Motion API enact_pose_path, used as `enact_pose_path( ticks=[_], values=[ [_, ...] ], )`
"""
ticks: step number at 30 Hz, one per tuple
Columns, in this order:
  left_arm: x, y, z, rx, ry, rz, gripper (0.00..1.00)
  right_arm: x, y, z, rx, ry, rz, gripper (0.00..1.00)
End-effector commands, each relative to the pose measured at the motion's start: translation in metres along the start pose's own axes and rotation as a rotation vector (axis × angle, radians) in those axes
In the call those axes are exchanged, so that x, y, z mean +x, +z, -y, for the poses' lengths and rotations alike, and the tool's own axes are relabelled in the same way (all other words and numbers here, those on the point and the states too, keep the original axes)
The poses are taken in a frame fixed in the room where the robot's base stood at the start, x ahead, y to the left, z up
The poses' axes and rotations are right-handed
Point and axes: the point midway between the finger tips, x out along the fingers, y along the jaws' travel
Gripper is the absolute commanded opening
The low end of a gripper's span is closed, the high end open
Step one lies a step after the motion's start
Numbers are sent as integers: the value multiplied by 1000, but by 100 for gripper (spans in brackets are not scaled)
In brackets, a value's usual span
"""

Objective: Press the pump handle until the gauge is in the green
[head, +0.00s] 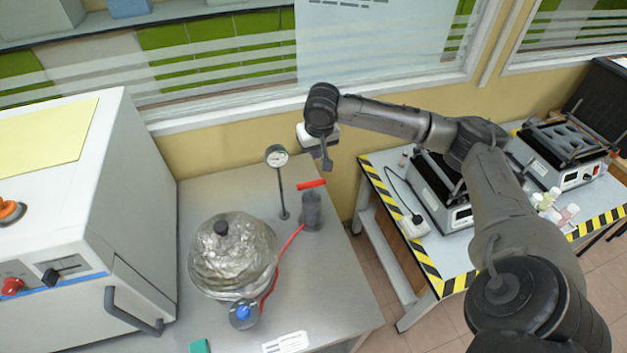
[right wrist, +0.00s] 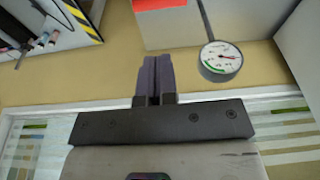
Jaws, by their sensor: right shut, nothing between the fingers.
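The pump (head: 312,212) is a small dark cylinder on the grey bench, with a red bar handle (head: 312,184) raised on top. The handle also shows at the top edge of the right wrist view (right wrist: 160,4). The round white gauge (head: 277,156) stands on a thin post left of the pump. My left gripper is out of view.
A foil-wrapped round vessel (head: 232,255) stands left of the pump, joined by a red hose (head: 290,240). A large white machine (head: 70,190) fills the left. A striped-edge table (head: 430,262) with instruments is right. The wall and window are close behind.

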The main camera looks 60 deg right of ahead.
Motion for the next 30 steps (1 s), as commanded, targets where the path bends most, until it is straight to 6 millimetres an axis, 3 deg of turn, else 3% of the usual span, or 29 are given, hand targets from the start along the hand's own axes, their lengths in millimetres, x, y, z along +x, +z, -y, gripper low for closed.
enact_pose_path(
  ticks=[17,23,30],
  values=[
    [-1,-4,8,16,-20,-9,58,4,2,-3,49,16,14,0],
    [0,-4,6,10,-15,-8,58,29,2,-4,49,18,15,0],
    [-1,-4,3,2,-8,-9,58,75,3,-4,49,16,16,0]
  ],
)
